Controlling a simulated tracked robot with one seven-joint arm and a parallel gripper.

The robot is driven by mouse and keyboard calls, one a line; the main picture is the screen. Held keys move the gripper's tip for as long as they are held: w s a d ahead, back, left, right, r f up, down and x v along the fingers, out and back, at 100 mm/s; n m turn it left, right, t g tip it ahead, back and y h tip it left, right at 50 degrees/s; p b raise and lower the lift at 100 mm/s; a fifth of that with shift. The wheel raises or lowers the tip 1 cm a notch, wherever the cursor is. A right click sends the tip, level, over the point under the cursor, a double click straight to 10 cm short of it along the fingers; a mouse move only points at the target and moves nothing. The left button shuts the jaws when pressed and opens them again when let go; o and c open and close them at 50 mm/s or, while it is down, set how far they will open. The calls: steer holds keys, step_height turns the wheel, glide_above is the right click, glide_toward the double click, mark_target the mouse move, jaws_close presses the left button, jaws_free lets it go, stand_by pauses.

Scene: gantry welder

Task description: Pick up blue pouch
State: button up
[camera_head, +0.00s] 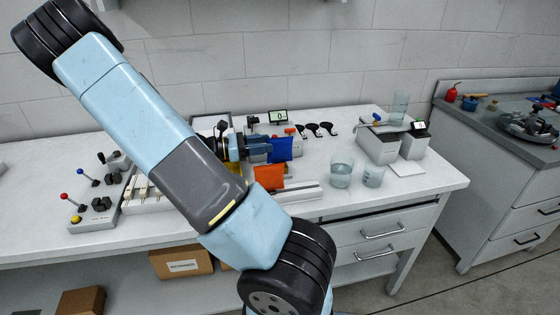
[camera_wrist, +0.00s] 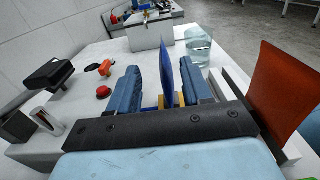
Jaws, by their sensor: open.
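The blue pouch (camera_head: 281,149) stands upright on the white bench, behind the orange pouch. In the wrist view the blue pouch (camera_wrist: 168,72) shows edge-on as a thin panel between the two blue fingers. My gripper (camera_wrist: 160,68) is open, with one finger on each side of the pouch; the right finger looks nearer to it. In the head view my gripper (camera_head: 258,146) reaches the pouch from the left, and part of the pouch is hidden by it. The pouch's lower end is partly hidden in the wrist view.
The orange pouch (camera_head: 269,178) stands close in front, right of the gripper in the wrist view (camera_wrist: 283,92). Glass beakers (camera_head: 342,173) stand to the right. Black-handled items (camera_head: 312,129) lie behind. A lever panel (camera_head: 92,206) is at left. The bench front right is clear.

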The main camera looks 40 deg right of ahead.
mark_target(280, 142)
steer(key=shift+x, duration=2.8)
steer(key=shift+s+a, duration=0.1)
steer(key=shift+s, duration=0.1)
jaws_close()
